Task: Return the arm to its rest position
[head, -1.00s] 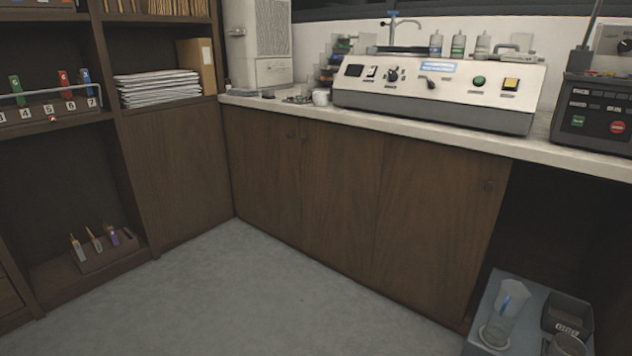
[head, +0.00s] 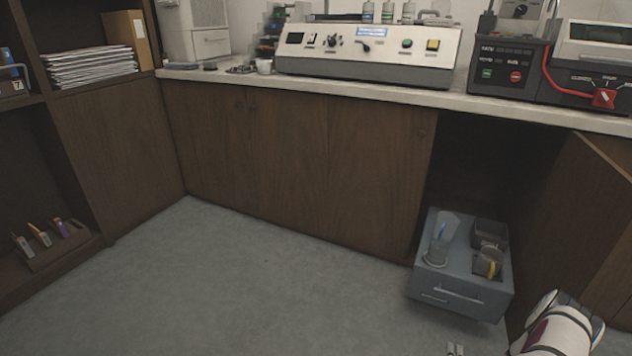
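A white and dark link of my arm (head: 562,326) shows at the lower right of the head view, in front of the open cabinet door. The rest of the gripper is cut off by the frame. I cannot tell whether it is open or shut, or whether it holds anything.
The counter (head: 400,95) carries a cream control panel (head: 370,52). Grey floor (head: 230,280) is clear at left.

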